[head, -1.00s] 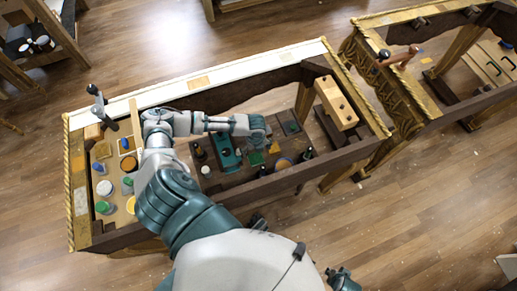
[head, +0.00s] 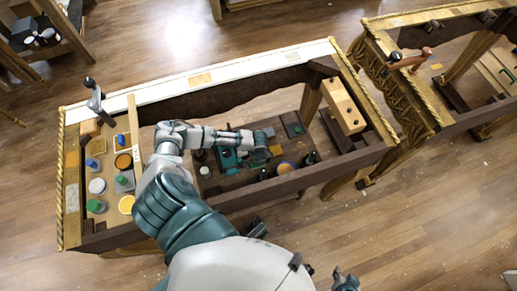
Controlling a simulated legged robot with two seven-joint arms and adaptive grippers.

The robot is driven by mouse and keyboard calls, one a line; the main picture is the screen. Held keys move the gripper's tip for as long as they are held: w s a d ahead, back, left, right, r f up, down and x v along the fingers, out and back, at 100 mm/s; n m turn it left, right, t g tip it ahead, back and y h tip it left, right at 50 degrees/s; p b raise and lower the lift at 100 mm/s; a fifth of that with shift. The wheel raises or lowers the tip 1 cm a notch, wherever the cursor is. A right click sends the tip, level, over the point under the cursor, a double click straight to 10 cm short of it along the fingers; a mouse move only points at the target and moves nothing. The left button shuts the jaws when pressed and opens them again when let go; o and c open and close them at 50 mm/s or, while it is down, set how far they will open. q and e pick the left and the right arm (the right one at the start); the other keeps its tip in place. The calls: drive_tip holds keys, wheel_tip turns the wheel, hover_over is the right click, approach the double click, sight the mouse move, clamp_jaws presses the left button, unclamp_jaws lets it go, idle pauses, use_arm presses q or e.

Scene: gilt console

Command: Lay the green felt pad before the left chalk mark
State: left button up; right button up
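My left arm reaches over the dark lower shelf (head: 235,180) of the gilt console. My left gripper (head: 262,155) points down at the shelf, beside a teal object (head: 228,158). Its fingers are too small and covered to tell whether they are open or shut. The green felt pad is not clearly visible now; the gripper covers the spot where a green patch showed earlier. I cannot make out the chalk marks. My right gripper (head: 345,279) is low at the bottom edge, away from the console, with its fingers apart and empty.
A tan pad (head: 275,150), an orange-rimmed round dish (head: 284,167) and dark bottles (head: 309,158) stand near the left gripper. A wooden block (head: 342,105) sits at the right end. The left compartment holds several jars and lids, including a green one (head: 95,206). Dark rails (head: 290,183) bound the shelf.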

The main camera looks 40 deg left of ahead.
use_arm(q)
drive_tip(key=shift+a, duration=0.2)
drive_tip(key=shift+c, duration=1)
drive_tip(key=c, duration=0.8)
drive_tip(key=shift+d+r, duration=0.15)
drive_tip(key=shift+c, duration=0.4)
